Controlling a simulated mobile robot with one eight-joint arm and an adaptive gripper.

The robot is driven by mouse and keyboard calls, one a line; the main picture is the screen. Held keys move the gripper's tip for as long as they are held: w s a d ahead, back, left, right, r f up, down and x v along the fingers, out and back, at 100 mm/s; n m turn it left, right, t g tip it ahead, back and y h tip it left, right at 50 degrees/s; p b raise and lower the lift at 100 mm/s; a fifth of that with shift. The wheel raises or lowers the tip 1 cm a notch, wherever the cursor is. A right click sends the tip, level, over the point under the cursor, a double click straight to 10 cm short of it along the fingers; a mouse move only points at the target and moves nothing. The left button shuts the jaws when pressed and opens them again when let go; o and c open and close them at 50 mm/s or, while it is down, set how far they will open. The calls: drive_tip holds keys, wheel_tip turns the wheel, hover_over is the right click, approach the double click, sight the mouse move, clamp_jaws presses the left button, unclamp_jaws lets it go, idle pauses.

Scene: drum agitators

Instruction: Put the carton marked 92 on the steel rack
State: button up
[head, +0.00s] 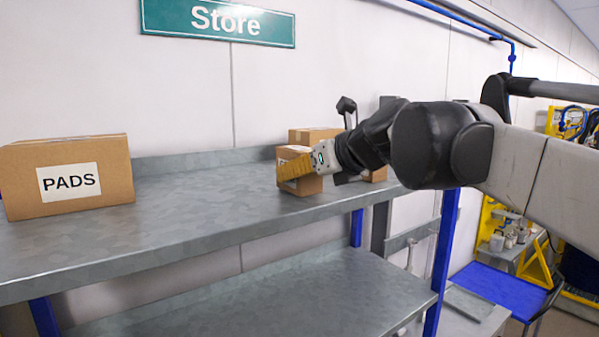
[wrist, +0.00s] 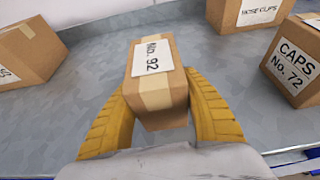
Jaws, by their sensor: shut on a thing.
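The carton marked 92 (wrist: 160,85) is a small brown box with a white label reading "No. 92", seen in the wrist view between the yellow fingers. My gripper (head: 293,171) is shut on it; in the head view the fingers partly hide the carton (head: 310,186). The carton is at the right part of the upper shelf of the steel rack (head: 190,213), on or just above its surface; I cannot tell whether it touches. The grey shelf (wrist: 90,100) also shows beneath it in the wrist view.
A large PADS carton (head: 68,177) stands at the left of the shelf. A carton marked "CAPS No. 72" (wrist: 292,62) and a "HOSE CLIPS" carton (wrist: 250,14) stand to the right in the wrist view. The shelf between PADS and my gripper is clear. The lower shelf (head: 300,295) looks empty.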

drive_tip(key=shift+f, duration=0.1)
drive_tip(key=o, duration=1.3)
drive_tip(key=shift+o, duration=0.2)
drive_tip(key=v, duration=1.1)
drive_tip(key=s+d+f+n+g+h+b, duration=0.1)
drive_tip(key=s+d+f+n+b, duration=0.3)
drive_tip(key=f, duration=2.1)
drive_tip(key=s+d+f+n+g+h+b, duration=0.1)
drive_tip(key=s+d+f+n+h+b, duration=0.3)
drive_tip(key=s+f+n+b, duration=0.4)
drive_tip(key=s+d+f+n+g+h+b, duration=0.2)
drive_tip(key=f+n+b, duration=1.5)
drive_tip(key=f, duration=2.7)
drive_tip(key=s+d+b, duration=0.2)
drive_tip(key=s+b, duration=0.2)
drive_tip(key=b, duration=0.6)
drive_tip(key=shift+s+d+f+h+b, duration=0.25)
drive_tip(key=shift+s+h+b, duration=0.05)
drive_tip(key=shift+s+b, duration=0.1)
